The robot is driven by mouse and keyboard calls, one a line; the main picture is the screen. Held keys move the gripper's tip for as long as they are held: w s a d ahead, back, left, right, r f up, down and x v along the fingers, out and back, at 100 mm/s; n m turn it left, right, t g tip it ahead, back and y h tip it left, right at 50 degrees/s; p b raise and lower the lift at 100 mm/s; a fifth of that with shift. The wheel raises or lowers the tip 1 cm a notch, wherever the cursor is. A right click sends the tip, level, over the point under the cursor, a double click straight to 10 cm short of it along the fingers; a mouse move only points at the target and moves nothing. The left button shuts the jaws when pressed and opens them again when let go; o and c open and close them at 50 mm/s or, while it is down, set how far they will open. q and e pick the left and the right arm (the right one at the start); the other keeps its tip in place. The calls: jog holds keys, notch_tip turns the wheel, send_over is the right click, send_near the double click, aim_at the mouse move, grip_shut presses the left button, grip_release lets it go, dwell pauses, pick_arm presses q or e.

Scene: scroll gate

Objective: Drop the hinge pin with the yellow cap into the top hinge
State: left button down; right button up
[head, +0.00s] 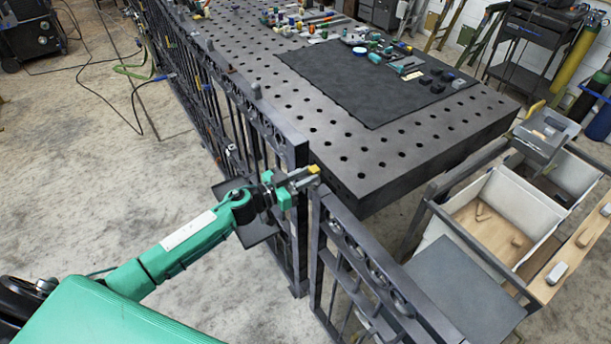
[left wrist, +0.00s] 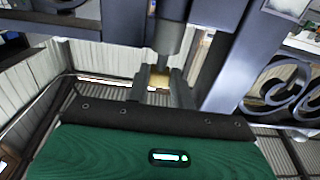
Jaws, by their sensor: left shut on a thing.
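The yellow cap (head: 314,169) of the hinge pin shows at the tip of my left gripper (head: 306,178), between the fence post and the gate. My left gripper is shut on the pin at its cap. In the left wrist view the yellow cap (left wrist: 160,74) sits between the fingers, in line with a dark grey cylinder (left wrist: 168,36) beside the upright posts. I cannot tell whether the pin's shaft is inside the hinge. The gate (head: 372,275) with scrollwork stands to the right of the fingertips. The top hinge is mostly hidden by the gripper in the head view.
The fence post (head: 297,220) and fence panel run back to the left of the gate. A perforated steel table (head: 400,150) with a dark mat (head: 345,85) and several tools stands behind. A cart with bins (head: 510,215) is at the right. Concrete floor at left is mostly clear.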

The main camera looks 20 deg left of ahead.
pick_arm(q)
jog(key=shift+f+b, duration=0.4)
jog(key=shift+f, duration=0.3)
jog(key=c, duration=1.1)
grip_release()
jog(key=shift+b+v, duration=2.15)
jog(key=shift+v, duration=4.75)
